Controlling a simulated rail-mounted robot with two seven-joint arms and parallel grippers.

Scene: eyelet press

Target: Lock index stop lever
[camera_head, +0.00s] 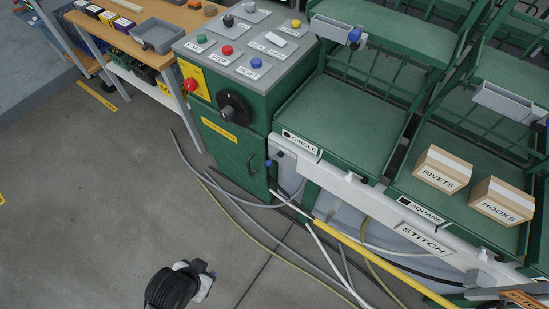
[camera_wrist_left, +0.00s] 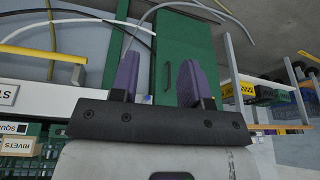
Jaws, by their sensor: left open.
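A small lever with a blue knob (camera_head: 268,163) sits at the left end of the white rail, below the CIRCLE label, beside the green cabinet. No label on it can be read, so I cannot tell for sure that it is the index stop lever. My left gripper (camera_head: 197,270) is low in the head view, over the grey floor, well apart from the lever and cabinet. In the left wrist view its two purple fingers (camera_wrist_left: 158,75) stand apart with nothing between them, and the green cabinet door (camera_wrist_left: 155,45) is beyond. My right gripper is not in view.
The green control cabinet (camera_head: 236,150) has buttons on top and a black rotary knob (camera_head: 234,107) on its front. Cables (camera_head: 245,212) and a yellow pipe (camera_head: 375,258) run low by the machine. Boxes of rivets (camera_head: 442,170) and hooks (camera_head: 502,201) sit on shelves. The left floor is clear.

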